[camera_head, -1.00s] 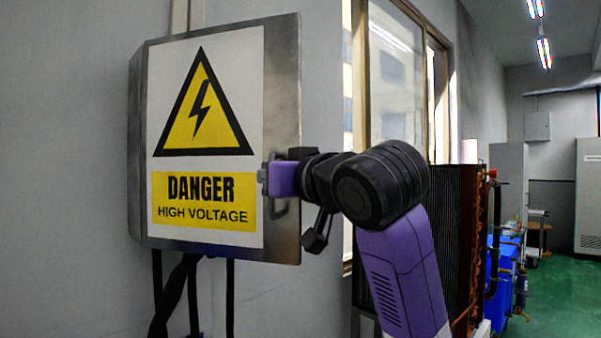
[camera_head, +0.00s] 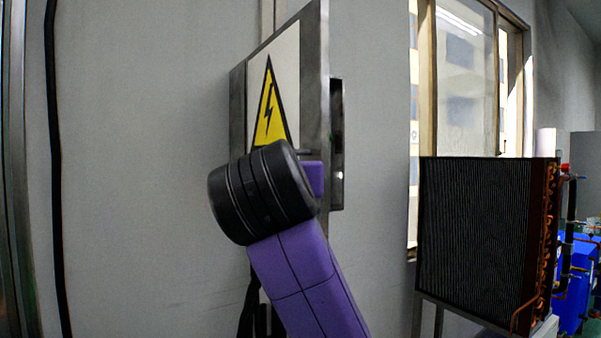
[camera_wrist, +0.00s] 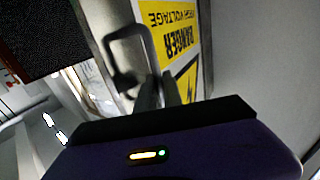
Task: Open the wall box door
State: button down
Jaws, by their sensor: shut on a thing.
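The wall box door (camera_head: 314,75) stands partly open, swung out from the wall at an angle. Its yellow lightning sign (camera_head: 269,112) shows in the head view. The dark box body (camera_head: 337,140) shows past the door's free edge. In the wrist view the door's metal handle (camera_wrist: 124,62) is a bent bar beside the yellow danger label (camera_wrist: 172,32). My gripper (camera_wrist: 165,88) is shut on the handle; the exact contact is partly hidden. In the head view my arm covers the door's lower part and the handle.
A finned radiator unit (camera_head: 475,235) stands right of the box, below a window (camera_head: 465,85). Blue equipment (camera_head: 572,280) is farther right. Bare grey wall (camera_head: 150,170) lies left of the box, with a black cable (camera_head: 56,180) running down it.

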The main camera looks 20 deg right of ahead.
jog(key=shift+w+a+r, duration=0.1)
jog(key=shift+a, duration=0.1)
jog(key=c, duration=1.5)
grip_release()
jog(key=shift+w, duration=0.1)
jog(key=b+v, duration=0.2)
jog(key=v, duration=0.6)
jog(key=shift+d, duration=0.1)
